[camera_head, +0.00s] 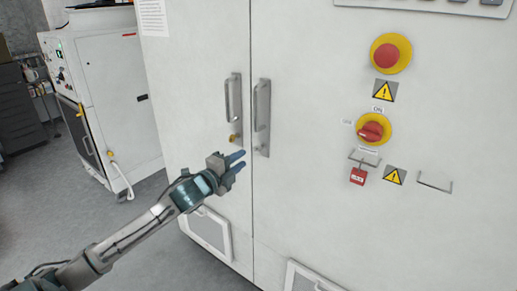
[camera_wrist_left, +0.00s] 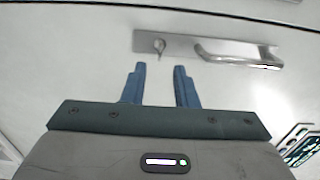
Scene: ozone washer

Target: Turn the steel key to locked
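The steel key (camera_wrist_left: 159,46) sits at one end of a long metal handle plate (camera_wrist_left: 235,50) in the left wrist view. In the head view the steel key (camera_head: 263,149) is small, at the foot of the right door's handle plate; its turn angle is too small to tell. My left gripper (camera_head: 239,160) is in front of the cabinet doors, just left of and below this key. In the left wrist view its two blue fingers (camera_wrist_left: 158,70) are apart with nothing between them, and the key lies just beyond their tips. My right gripper is not in view.
A brass-coloured key (camera_head: 234,138) is at the left handle. On the right door are a red emergency button (camera_head: 390,56), a red rotary switch (camera_head: 371,131) and a hanging red padlock (camera_head: 358,177). A white machine (camera_head: 120,105) stands at the left; grey floor lies between.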

